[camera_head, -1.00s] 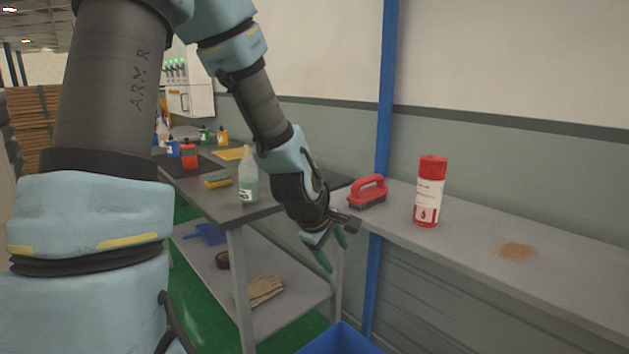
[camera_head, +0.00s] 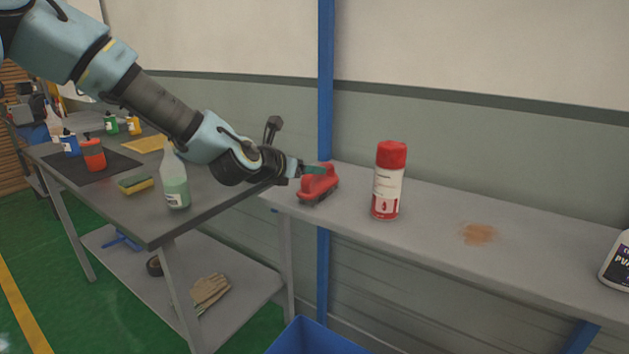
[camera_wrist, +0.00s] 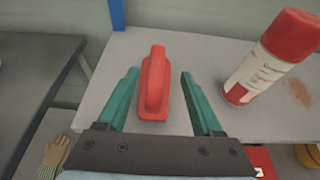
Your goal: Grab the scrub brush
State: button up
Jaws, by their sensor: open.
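The scrub brush (camera_head: 318,186) has a red body with a raised handle and dark bristles. It stands on the left end of the grey wall shelf (camera_head: 440,226). In the wrist view the brush (camera_wrist: 155,88) lies between the two green fingers of my gripper (camera_wrist: 157,92), its long side roughly along them. My gripper is open, with a gap on each side of the brush. In the head view my gripper (camera_head: 312,170) reaches in from the left at the brush's handle, and its fingers partly cover the handle.
A red and white canister (camera_head: 388,182) stands just right of the brush. A brown stain (camera_head: 478,233) and a white bottle (camera_head: 617,265) are farther right. The dark workbench (camera_head: 120,205) with a spray bottle (camera_head: 175,182) is at left. A blue bin (camera_head: 312,340) is below.

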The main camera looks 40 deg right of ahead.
aim_at(320, 181)
jog(key=shift+f+p+x, duration=0.15)
jog(key=shift+p+x, duration=0.5)
jog(key=shift+x, duration=0.95)
jog(key=shift+f+p+x, duration=0.15)
jog(key=shift+p+x, duration=0.5)
jog(key=shift+x, duration=0.95)
jog(key=shift+w+a, duration=0.1)
jog(key=shift+a, duration=0.05)
grip_shut()
